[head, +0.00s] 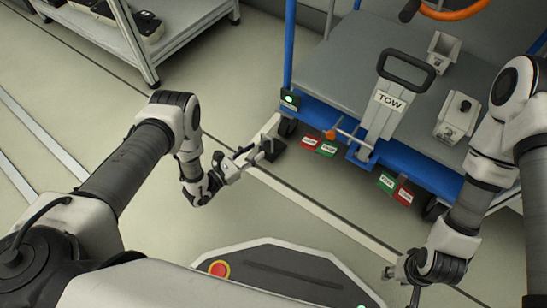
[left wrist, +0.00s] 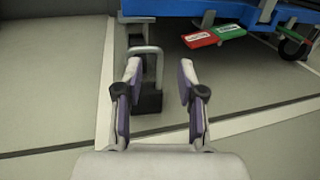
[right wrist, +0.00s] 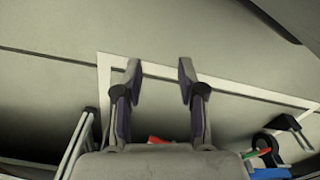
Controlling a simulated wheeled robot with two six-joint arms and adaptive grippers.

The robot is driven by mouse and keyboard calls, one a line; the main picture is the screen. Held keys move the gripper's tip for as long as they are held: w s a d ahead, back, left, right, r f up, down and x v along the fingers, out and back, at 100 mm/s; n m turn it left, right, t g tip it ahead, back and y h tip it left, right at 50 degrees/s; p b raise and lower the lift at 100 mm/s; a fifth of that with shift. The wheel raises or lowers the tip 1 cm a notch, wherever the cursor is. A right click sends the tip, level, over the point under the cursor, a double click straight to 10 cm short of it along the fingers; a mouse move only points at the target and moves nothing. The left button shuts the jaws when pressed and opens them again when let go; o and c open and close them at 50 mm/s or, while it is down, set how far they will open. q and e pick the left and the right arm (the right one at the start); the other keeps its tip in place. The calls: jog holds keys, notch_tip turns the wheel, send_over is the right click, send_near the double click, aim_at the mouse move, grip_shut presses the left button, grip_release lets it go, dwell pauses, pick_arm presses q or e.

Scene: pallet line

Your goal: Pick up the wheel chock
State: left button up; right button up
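The wheel chock (head: 273,151) is a dark block on the floor by the cart's left front wheel. In the left wrist view the chock (left wrist: 149,101) has a pale metal loop handle (left wrist: 145,49) standing up from it. My left gripper (head: 257,154) is open, with its fingers close to the chock in the head view. In the left wrist view the handle shows between the fingertips (left wrist: 158,70), toward the left finger; contact cannot be told. My right gripper (right wrist: 158,70) is open and empty over the floor, at the lower right of the head view (head: 404,283).
A blue-framed cart (head: 335,75) with a TOW handle (head: 388,100) stands behind the chock. Red and green pedals (head: 327,149) stick out low at its front. A grey shelf rack (head: 180,20) is at the upper left. The floor between is clear.

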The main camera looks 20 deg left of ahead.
aim_at(272, 142)
pick_arm(q)
jog(key=w+d+f+b, duration=0.1)
jog(key=w+b, duration=0.1)
jog(key=w+d+f+b, duration=0.1)
jog(key=w+b, duration=0.1)
jog(key=w+d+f+b, duration=0.1)
jog(key=w+d+b, duration=0.1)
jog(key=shift+f, duration=0.1)
pick_arm(e)
jog(key=shift+t, duration=0.3)
jog(key=f, duration=0.2)
jog(key=w+f, duration=0.1)
jog(key=f, duration=0.2)
jog(key=w+f, duration=0.1)
jog(key=f, duration=0.2)
jog(key=shift+f, duration=0.15)
pick_arm(q)
jog(key=shift+w+d, duration=0.25)
jog(key=shift+r, duration=0.3)
grip_shut()
